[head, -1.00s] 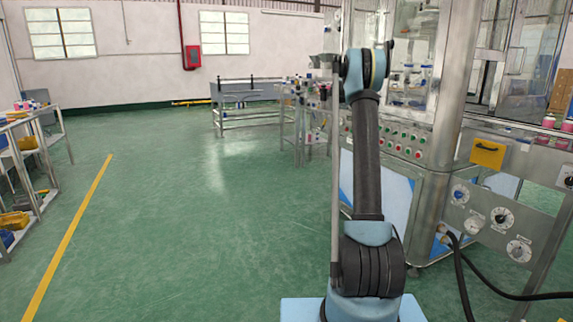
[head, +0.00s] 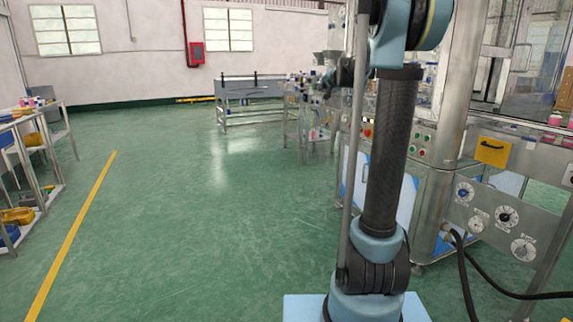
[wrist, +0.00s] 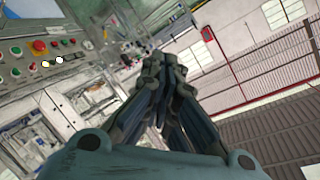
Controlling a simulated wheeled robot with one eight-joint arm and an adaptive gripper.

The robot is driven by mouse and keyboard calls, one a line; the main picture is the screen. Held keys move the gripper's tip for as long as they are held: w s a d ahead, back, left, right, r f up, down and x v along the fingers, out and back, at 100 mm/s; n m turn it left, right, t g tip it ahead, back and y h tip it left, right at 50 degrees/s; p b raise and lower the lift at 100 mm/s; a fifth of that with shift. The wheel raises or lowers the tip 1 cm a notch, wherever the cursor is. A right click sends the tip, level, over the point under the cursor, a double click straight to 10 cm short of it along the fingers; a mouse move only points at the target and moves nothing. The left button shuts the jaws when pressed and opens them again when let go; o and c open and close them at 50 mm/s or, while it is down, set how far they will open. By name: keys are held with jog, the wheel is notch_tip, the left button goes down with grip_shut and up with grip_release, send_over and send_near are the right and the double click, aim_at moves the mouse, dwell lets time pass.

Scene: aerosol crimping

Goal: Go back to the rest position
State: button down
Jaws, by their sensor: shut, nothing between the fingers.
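My gripper (wrist: 165,68) shows in the wrist view, with its dark fingers drawn together and nothing between them. In that view it is in the air, with a control panel to its left and the wall and ceiling to its right. In the head view my arm stands nearly upright from its light-blue base, and its upper joint reaches the top edge of the picture.
The steel machine (head: 440,140), with buttons and gauges, stands close on the right of my arm. Black hoses (head: 465,275) hang low there. A shelf rack (head: 35,165) is at the far left and a grey bench (head: 245,90) at the back. The green floor (head: 180,230) between is clear.

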jog(key=s+a+f+n+g, duration=0.1)
jog(key=s+a+f+g, duration=0.15)
jog(key=s, duration=0.45)
jog(key=s+a+f+n+g, duration=0.1)
jog(key=s+f+n, duration=0.1)
jog(key=s+f, duration=0.35)
jog(key=s+d+f+n+g+h, duration=0.1)
jog(key=s+d+f+g, duration=0.1)
jog(key=s+f, duration=0.7)
jog(key=s+d+f+n+g+h, duration=0.1)
jog(key=s+f, duration=0.9)
jog(key=s, duration=1)
jog(key=s+d+f+n+g+h, duration=0.1)
jog(key=s+d+f+g, duration=0.2)
jog(key=s+f, duration=0.7)
jog(key=s+g, duration=0.2)
jog(key=s, duration=0.3)
jog(key=shift+s+n+h, duration=0.3)
jog(key=shift+s+n, duration=0.05)
jog(key=shift+n, duration=0.05)
jog(key=shift+f+g, duration=0.1)
jog(key=shift+g, duration=0.15)
jog(key=shift+w+f, duration=0.2)
jog(key=shift+w, duration=0.3)
jog(key=shift+d, duration=0.15)
